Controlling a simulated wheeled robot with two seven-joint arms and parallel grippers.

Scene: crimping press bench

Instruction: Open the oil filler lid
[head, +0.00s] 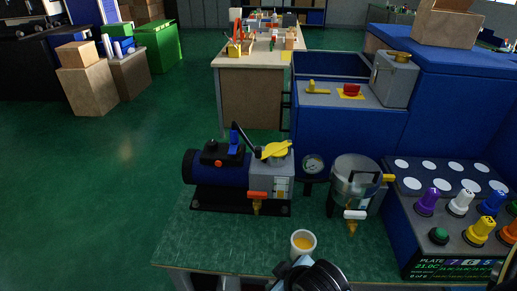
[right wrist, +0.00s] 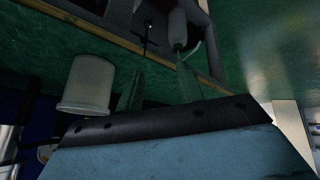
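The pump (head: 220,170), with a blue motor and a grey block, stands on the green bench. On top of its grey block is a yellow lid (head: 276,150), which looks seated there; a raised edge is too small to tell. My right gripper (head: 293,263) is at the bottom of the head view, low at the bench's front edge and well short of the lid. In the right wrist view its two fingers (right wrist: 160,85) stand apart with nothing between them. The lid does not show in that view. My left gripper is not in view.
A white cup (head: 303,243) with yellow liquid stands close to my right gripper; it also shows in the right wrist view (right wrist: 86,84). A gauge (head: 313,166) and metal pot (head: 354,182) stand right of the pump. A knob panel (head: 452,215) is further right.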

